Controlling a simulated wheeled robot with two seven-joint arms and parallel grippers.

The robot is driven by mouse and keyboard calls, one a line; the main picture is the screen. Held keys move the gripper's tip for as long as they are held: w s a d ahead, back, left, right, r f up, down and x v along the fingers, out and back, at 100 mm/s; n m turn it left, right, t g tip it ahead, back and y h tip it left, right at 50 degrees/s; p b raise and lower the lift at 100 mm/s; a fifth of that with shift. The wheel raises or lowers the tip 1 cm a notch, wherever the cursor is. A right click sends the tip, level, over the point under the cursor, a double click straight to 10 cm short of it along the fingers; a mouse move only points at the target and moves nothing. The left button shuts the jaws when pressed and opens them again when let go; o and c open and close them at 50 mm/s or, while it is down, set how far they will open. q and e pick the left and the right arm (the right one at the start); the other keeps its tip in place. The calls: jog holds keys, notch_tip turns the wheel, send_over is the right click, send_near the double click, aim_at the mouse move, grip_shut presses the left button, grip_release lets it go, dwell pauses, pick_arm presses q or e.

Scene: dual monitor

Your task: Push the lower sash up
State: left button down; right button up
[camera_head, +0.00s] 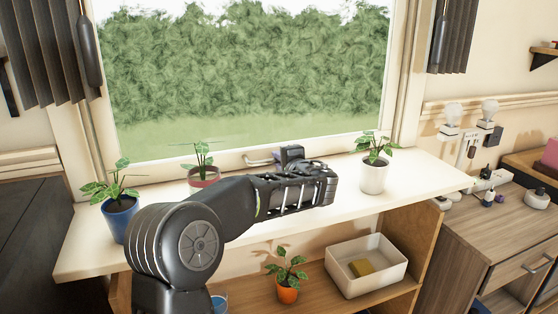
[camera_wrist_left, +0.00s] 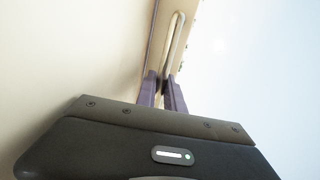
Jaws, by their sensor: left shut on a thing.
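The lower sash is a white-framed pane, and its bottom rail (camera_head: 228,162) lies low, close behind the shelf top in the head view. A slim metal loop handle (camera_head: 258,160) sits on this rail. The handle (camera_wrist_left: 174,42) also runs along the rail in the left wrist view. My left gripper (camera_head: 293,157) reaches over the shelf to the rail, its fingers partly hidden by its own wrist. In the left wrist view its purple fingers (camera_wrist_left: 163,92) are shut on the handle's near end. My right gripper is not in view.
On the white shelf top (camera_head: 330,185) stand a blue-potted plant (camera_head: 121,221), a red-potted plant (camera_head: 203,177) and a white-potted plant (camera_head: 374,175). Below are an orange-potted plant (camera_head: 288,289) and a white bin (camera_head: 367,267). Dark curtains (camera_head: 40,50) hang beside the window.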

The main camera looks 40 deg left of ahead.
pick_arm(q)
notch_tip(320, 180, up, 21)
jog(key=p, duration=1)
jog(key=shift+f, duration=0.15)
jog(key=c, duration=1.5)
grip_release()
jog(key=shift+f, duration=0.1)
jog(key=shift+o, duration=0.2)
jog(key=shift+d, duration=0.1)
jog(key=b, duration=0.1)
send_near(272, 84)
jog(key=v, duration=0.3)
jog(key=shift+d, duration=0.1)
